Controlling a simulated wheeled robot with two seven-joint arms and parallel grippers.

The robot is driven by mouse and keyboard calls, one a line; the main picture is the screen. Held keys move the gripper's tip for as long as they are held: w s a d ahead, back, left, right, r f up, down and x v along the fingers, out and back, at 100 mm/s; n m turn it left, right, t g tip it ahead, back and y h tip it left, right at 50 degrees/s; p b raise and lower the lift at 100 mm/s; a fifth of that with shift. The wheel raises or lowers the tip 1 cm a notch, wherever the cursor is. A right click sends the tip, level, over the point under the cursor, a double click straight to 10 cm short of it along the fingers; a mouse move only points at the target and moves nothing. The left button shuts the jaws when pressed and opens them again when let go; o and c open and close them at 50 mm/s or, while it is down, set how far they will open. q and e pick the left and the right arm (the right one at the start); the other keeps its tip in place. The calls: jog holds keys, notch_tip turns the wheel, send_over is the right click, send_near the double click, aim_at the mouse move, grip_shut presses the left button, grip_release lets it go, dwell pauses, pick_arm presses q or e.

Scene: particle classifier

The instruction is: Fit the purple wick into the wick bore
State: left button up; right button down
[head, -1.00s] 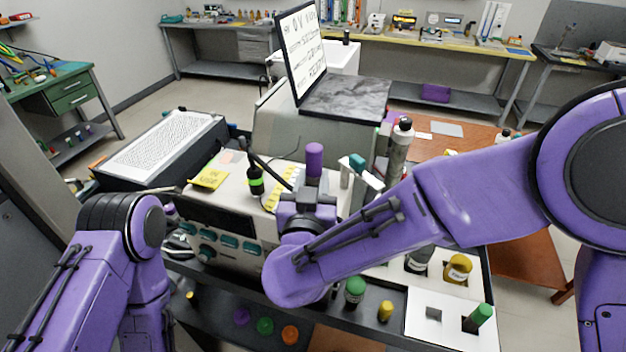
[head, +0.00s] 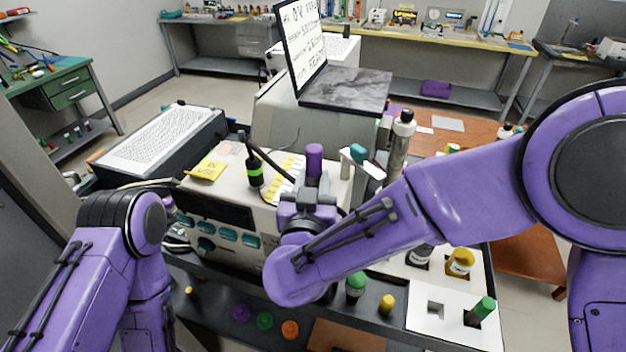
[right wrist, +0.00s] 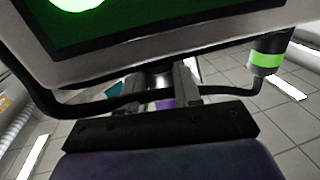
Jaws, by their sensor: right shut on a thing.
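The purple wick (head: 314,160) is a short purple cylinder. In the head view it stands upright above my right gripper (head: 306,200), over the top of the pale instrument (head: 226,185). My right gripper is shut on it. In the right wrist view a small purple patch of the wick (right wrist: 165,103) shows between the fingers of my right gripper (right wrist: 163,92), mostly hidden by the dark gripper body. I cannot make out the wick bore in either view. Of my left arm, only the upper links show at the left; its gripper is out of sight.
A black bottle with a green band (head: 254,172) stands left of the wick. A tilted screen (head: 300,45) stands behind. A white tray (head: 455,325) with a square opening and a green-capped vial is at lower right. Several coloured caps lie on the lower shelf.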

jog(key=shift+f+b, duration=0.7)
jog(key=shift+f, duration=0.45)
jog(key=c, duration=0.7)
grip_release()
jog(key=s+a+b, duration=0.1)
jog(key=s+b, duration=0.2)
jog(key=s, duration=0.7)
jog(key=shift+s, duration=0.2)
jog(key=shift+a, duration=0.1)
